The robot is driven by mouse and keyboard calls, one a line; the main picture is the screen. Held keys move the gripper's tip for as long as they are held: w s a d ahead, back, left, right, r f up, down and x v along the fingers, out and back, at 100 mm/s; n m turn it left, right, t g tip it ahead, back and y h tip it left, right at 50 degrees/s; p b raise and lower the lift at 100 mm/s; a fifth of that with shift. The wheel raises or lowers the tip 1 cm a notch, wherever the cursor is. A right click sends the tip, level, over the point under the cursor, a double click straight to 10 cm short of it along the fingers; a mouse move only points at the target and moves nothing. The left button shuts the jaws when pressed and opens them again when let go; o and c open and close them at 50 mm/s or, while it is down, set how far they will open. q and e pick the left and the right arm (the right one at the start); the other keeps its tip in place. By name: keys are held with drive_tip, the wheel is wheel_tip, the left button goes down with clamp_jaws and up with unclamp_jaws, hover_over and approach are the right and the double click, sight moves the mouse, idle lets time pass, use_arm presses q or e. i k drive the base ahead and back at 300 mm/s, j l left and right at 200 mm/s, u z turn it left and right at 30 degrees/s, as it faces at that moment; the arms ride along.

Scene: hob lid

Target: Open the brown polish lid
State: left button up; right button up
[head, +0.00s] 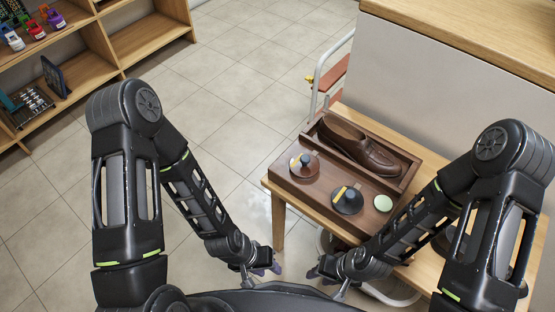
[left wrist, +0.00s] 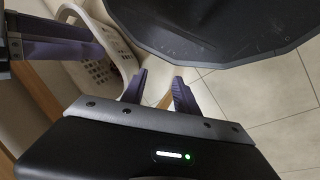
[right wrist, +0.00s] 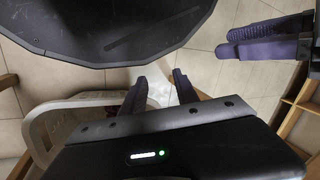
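The brown polish tin (head: 304,166) sits at the left of a brown wooden shoe-care box (head: 284,181), with a knob-like piece and a yellow patch on its top; its lid looks closed. A similar black tin (head: 347,199) sits to its right in the box. My left gripper (head: 268,270) hangs low in front of the table, well apart from the tins; in the left wrist view (left wrist: 160,85) its fingers are spread and empty. My right gripper (head: 321,272) is beside it, also below the box; in the right wrist view (right wrist: 160,85) its fingers are spread and empty.
A brown leather shoe (head: 362,150) lies in the box's rear compartment. A small pale green round item (head: 383,203) is right of the black tin. The box stands on a wooden table (head: 415,160) beside a counter (head: 470,30). A shelf (head: 150,40) stands at the left.

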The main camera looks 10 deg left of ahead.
sight(304, 165)
drive_tip(key=z, duration=1.35)
drive_tip(key=k+j+z, duration=0.1)
drive_tip(key=z, duration=0.2)
drive_tip(key=k+j, duration=0.1)
drive_tip(key=k, duration=0.25)
drive_tip(key=k+j, duration=0.1)
drive_tip(key=k, duration=0.3)
